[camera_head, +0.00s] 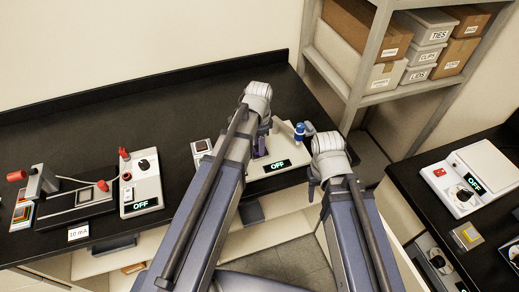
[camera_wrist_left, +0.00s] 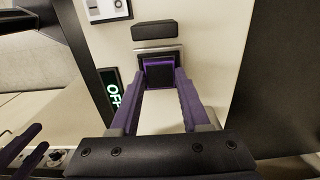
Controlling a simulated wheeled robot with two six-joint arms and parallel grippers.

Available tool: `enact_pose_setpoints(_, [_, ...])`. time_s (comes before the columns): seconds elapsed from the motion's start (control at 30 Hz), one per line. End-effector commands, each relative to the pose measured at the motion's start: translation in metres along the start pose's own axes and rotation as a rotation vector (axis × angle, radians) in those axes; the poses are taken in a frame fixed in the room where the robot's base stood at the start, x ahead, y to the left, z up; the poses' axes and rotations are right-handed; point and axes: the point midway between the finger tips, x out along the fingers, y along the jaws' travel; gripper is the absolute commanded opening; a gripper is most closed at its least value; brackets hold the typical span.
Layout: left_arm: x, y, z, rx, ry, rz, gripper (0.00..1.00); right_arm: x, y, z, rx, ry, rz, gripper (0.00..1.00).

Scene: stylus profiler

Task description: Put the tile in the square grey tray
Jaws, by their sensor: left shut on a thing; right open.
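My left gripper (camera_wrist_left: 158,78) is shut on a small dark square tile (camera_wrist_left: 158,76), its purple fingers on either side of it. In the left wrist view the tile is at a grey square frame on the pale instrument; whether it touches the frame I cannot tell. In the head view my left gripper (camera_head: 261,149) is over the instrument (camera_head: 284,158), and the tile is hidden there. My right gripper (camera_head: 313,188) is open beside the instrument's right end. A small square light tray (camera_head: 201,146) with a dark reddish inside lies left of the instrument; its exact colour is unclear.
The instrument's display (camera_head: 276,166) reads OFF. A device with red knobs (camera_head: 141,185) stands at the left of the black bench. A shelf of labelled boxes (camera_head: 428,40) is behind right. Another bench at right holds a white device (camera_head: 472,178) and a small yellow-topped piece (camera_head: 467,235).

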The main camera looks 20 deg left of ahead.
Motion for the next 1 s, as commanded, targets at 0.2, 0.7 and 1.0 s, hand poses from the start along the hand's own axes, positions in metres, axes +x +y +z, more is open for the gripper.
enact_pose_setpoints(0.2, [0.000, 0.000, 0.000, 0.000, 0.000, 0.000, 0.00, 0.000, 0.000, 0.000, 0.000, 0.000, 0.000, 0.50])
enact_pose_setpoints(0.7, [-0.025, 0.000, 0.000, 0.000, 0.000, 0.000, 0.00, -0.025, 0.002, 0.002, 0.000, 0.000, 0.000, 0.50])
enact_pose_setpoints(1.0, [-0.048, 0.000, 0.000, 0.000, 0.000, 0.000, 0.00, -0.048, 0.005, 0.003, 0.000, 0.000, 0.000, 0.50])
